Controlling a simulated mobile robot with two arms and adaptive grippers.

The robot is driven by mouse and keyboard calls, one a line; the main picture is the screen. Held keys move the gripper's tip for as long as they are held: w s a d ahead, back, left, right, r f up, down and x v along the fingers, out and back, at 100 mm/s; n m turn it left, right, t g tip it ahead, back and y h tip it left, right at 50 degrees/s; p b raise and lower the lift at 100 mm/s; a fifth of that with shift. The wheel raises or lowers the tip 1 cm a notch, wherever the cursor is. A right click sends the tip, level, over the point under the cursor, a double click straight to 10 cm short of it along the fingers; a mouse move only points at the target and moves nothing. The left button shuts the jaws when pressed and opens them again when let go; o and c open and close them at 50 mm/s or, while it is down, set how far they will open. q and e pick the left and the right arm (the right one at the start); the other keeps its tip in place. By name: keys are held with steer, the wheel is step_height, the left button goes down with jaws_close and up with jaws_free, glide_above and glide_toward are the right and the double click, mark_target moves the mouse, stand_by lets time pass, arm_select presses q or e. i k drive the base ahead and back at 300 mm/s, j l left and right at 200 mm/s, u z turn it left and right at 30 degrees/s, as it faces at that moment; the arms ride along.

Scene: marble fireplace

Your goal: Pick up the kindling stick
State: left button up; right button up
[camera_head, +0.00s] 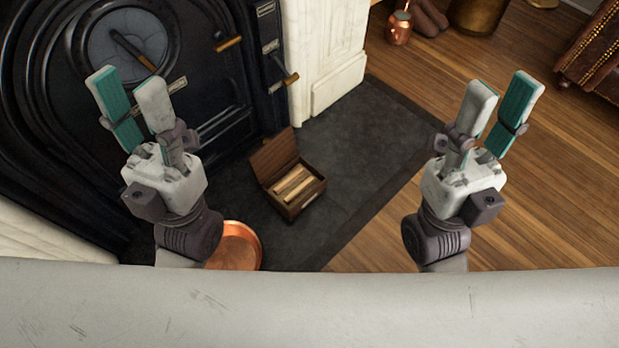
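Kindling sticks (294,184) of pale wood lie side by side in a small brown wooden box (290,208) with its lid open. The box stands on the dark stone hearth (365,140), between my two grippers in the picture. My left gripper (130,90) is open and empty, to the left of the box and in front of the black stove in the picture. My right gripper (506,96) is open and empty, to the right of the box, over the wooden floor. Both grippers are apart from the sticks.
A black stove front (215,95) with brass-tipped handles fills the left, beside a white marble pillar (325,50). A copper pan (238,248) is partly hidden behind my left arm. A copper jug (399,28) and a studded leather piece (595,50) stand farther back. The hearth right of the box is clear.

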mark_target(289, 199)
steer(key=i+l+u, duration=0.1)
steer(key=l, duration=0.2)
steer(key=i+l+u, duration=0.15)
steer(key=l, duration=0.2)
steer(key=i+l+u, duration=0.1)
steer(key=l, duration=0.2)
steer(key=i+l+u, duration=0.1)
steer(key=l, duration=0.25)
steer(key=i+l+u, duration=0.1)
steer(key=l, duration=0.25)
steer(key=i+u, duration=0.1)
steer(key=u, duration=1.4)
